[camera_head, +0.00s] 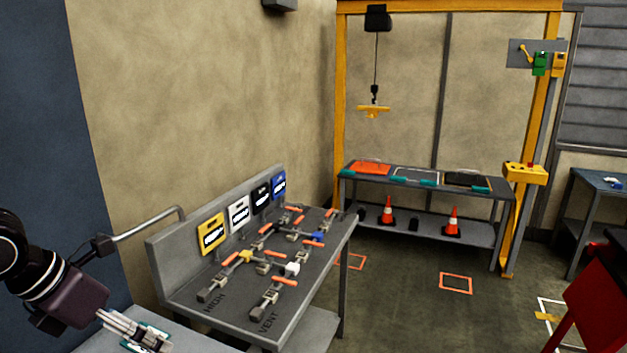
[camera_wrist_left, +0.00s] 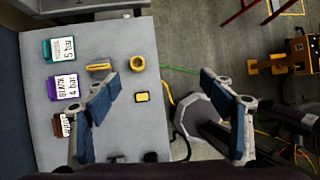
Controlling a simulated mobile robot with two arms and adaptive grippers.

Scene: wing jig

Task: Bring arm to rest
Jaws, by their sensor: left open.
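My left arm (camera_head: 65,290) comes in at the lower left of the head view. Its gripper (camera_head: 135,330) is over a grey worktop at the bottom edge, the fingers pointing down to the right. In the left wrist view the same gripper (camera_wrist_left: 160,82) has its two blue-padded fingers wide apart, with nothing between them. The grey worktop (camera_wrist_left: 60,20) lies below the left finger. My right gripper is in neither view.
A sloped valve bench (camera_head: 190,292) stands right of my left arm. A yellow gantry (camera_head: 340,100) is behind. Floor between is mostly clear.

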